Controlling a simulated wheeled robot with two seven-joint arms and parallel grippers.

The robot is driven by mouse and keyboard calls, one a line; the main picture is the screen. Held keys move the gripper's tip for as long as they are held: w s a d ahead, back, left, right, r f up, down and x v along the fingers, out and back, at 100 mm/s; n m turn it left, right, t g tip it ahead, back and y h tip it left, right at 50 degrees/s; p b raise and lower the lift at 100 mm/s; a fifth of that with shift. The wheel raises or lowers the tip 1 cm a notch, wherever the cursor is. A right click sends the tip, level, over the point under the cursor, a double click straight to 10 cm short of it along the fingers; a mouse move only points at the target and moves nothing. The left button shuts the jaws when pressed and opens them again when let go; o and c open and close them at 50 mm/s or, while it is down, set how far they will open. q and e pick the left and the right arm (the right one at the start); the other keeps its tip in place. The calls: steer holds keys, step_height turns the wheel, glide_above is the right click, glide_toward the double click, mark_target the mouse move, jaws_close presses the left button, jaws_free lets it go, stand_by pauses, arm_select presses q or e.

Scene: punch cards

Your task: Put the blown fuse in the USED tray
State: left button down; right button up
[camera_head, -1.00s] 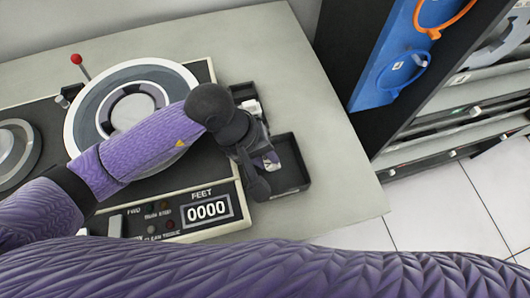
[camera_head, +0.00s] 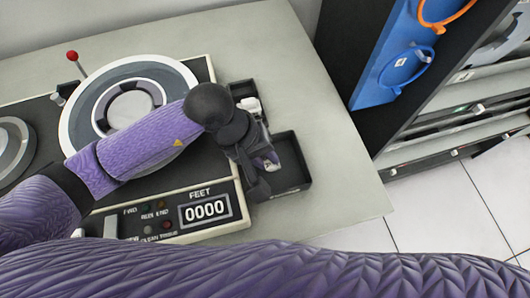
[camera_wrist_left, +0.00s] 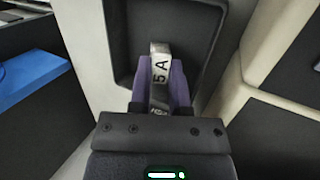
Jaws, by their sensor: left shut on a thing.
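My left gripper (camera_head: 262,178) is shut on a fuse, a pale piece marked "5 A" (camera_wrist_left: 160,66) in the left wrist view. The purple fingertips (camera_wrist_left: 161,85) clasp it from both sides, with its marked end standing out beyond them. The gripper is at the left side of a black open tray (camera_head: 297,181), which also shows behind the fuse in the left wrist view (camera_wrist_left: 128,35). I cannot tell whether the fuse touches the tray floor. No USED label is readable. My right gripper is out of view.
A second black tray (camera_head: 238,91) with a white thing (camera_head: 251,104) lies farther back. A reel machine (camera_head: 195,75) with a "0000" counter (camera_head: 206,211) fills the left. The bench (camera_head: 345,190) is clear to the right. A dark rack with a blue panel (camera_head: 397,60) stands beyond.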

mark_target(265, 160)
arm_select(q)
steer(key=shift+f+b, duration=0.3)
steer(key=shift+f, duration=0.1)
steer(key=shift+a+f+b, duration=0.3)
steer(key=shift+f+b, duration=0.3)
steer(key=shift+f, duration=0.05)
steer(key=c, duration=0.5)
jaws_free()
steer(key=shift+f, duration=0.15)
steer(key=shift+c, duration=0.9)
steer(key=r+p, duration=0.2)
steer(key=r, duration=0.1)
steer(key=r+p, duration=0.1)
steer(key=r, duration=0.2)
steer(key=r+p, duration=0.2)
steer(key=r, duration=0.1)
steer(key=shift+d+p, duration=0.3)
steer(key=shift+f, duration=0.1)
